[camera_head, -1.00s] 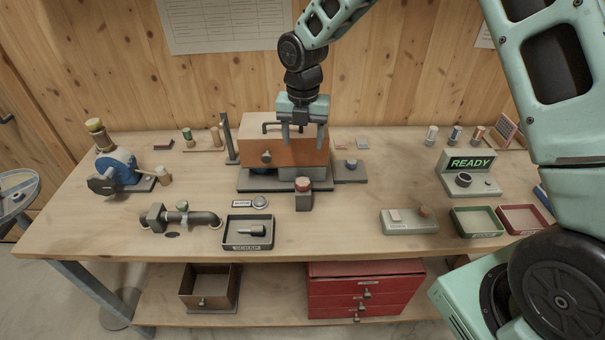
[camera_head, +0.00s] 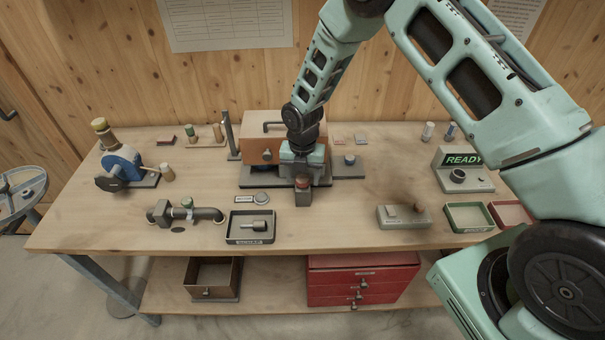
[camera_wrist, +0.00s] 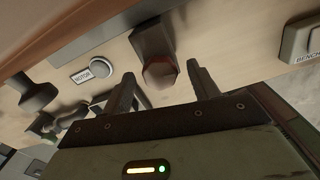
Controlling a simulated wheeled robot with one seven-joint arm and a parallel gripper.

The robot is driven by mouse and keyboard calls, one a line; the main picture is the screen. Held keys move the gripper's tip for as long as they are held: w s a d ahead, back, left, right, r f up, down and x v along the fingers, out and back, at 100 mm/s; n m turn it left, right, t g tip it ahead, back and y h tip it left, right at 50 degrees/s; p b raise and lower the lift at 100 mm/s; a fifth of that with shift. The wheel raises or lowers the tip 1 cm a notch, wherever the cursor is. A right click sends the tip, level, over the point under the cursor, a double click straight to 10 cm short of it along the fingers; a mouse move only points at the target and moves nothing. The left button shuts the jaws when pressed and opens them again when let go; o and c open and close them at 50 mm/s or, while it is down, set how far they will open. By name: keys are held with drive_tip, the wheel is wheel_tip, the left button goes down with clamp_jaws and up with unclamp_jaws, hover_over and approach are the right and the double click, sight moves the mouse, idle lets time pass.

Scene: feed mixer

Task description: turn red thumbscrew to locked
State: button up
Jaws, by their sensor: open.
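The red thumbscrew (camera_head: 302,182) is a dull red, faceted knob on top of a grey block (camera_head: 303,197) at the front of the orange-brown machine housing (camera_head: 262,126). My gripper (camera_head: 302,172) hangs just above and behind it, pointing down. In the wrist view the thumbscrew (camera_wrist: 160,72) lies between the two open fingers of my gripper (camera_wrist: 161,80), with a gap on each side. I cannot tell whether the fingers are down at its height. My gripper holds nothing. No lock mark is readable.
A button marked MOTOR (camera_wrist: 95,71) sits left of the thumbscrew. A scrap tray (camera_head: 236,239) holding a dark part is at the front left. A grey switch box (camera_head: 392,221) stands right. The lit READY box (camera_head: 478,184) is farther right. Bench wood between these is clear.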

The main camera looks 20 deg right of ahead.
drive_tip(key=c, duration=1)
drive_tip(key=shift+o, duration=0.2)
drive_tip(key=shift+m, duration=0.3)
